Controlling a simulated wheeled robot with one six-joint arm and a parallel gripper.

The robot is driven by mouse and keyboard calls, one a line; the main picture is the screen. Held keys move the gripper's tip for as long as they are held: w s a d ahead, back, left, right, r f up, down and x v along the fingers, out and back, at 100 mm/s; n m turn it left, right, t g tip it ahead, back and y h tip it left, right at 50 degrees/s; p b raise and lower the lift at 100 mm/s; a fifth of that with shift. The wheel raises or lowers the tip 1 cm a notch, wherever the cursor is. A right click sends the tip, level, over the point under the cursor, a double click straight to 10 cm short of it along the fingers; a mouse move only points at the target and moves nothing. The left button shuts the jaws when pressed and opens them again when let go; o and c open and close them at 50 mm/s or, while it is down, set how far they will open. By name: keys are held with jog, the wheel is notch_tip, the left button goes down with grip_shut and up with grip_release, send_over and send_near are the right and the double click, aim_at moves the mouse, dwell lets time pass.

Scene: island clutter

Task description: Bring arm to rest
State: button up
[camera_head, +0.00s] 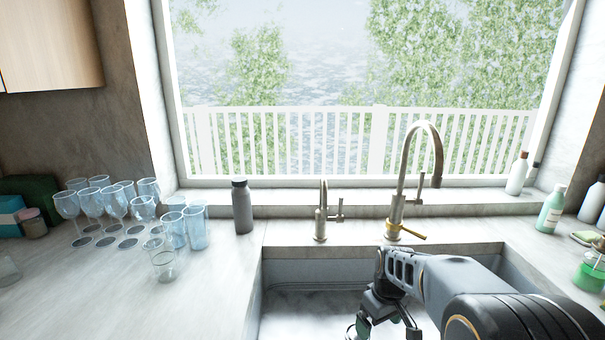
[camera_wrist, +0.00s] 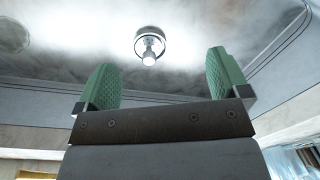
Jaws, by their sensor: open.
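My arm reaches in from the lower right over the sink (camera_head: 300,273). My gripper (camera_head: 386,331) hangs over the basin, partly cut off by the lower picture edge. In the wrist view my gripper (camera_wrist: 163,80) has its two green-padded fingers wide apart. Nothing is between them. Beyond the fingers the wrist view shows the sink's drain (camera_wrist: 150,45) and pale basin floor.
A tall faucet (camera_head: 397,200) and a small tap (camera_head: 321,215) stand behind the sink. Several glasses (camera_head: 142,209) and a grey bottle (camera_head: 242,207) stand left. A green bottle (camera_head: 550,209) and other bottles stand right. The front left counter (camera_head: 120,290) is mostly clear.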

jog(key=s+r+m+t+p, duration=0.1)
jog(key=s+r, duration=0.2)
jog(key=s, duration=0.1)
jog(key=s+a+r+m+t+p, duration=0.1)
jog(key=s+r+m, duration=0.1)
jog(key=s+r, duration=0.2)
jog(key=s+a+r+m+t+p, duration=0.1)
jog(key=s+r+m+p, duration=0.1)
jog(key=s, duration=0.4)
jog(key=shift+r+h, duration=0.4)
jog(key=shift+r, duration=0.25)
jog(key=shift+r+t, duration=0.4)
jog(key=shift+r, duration=0.15)
jog(key=shift+c, duration=0.3)
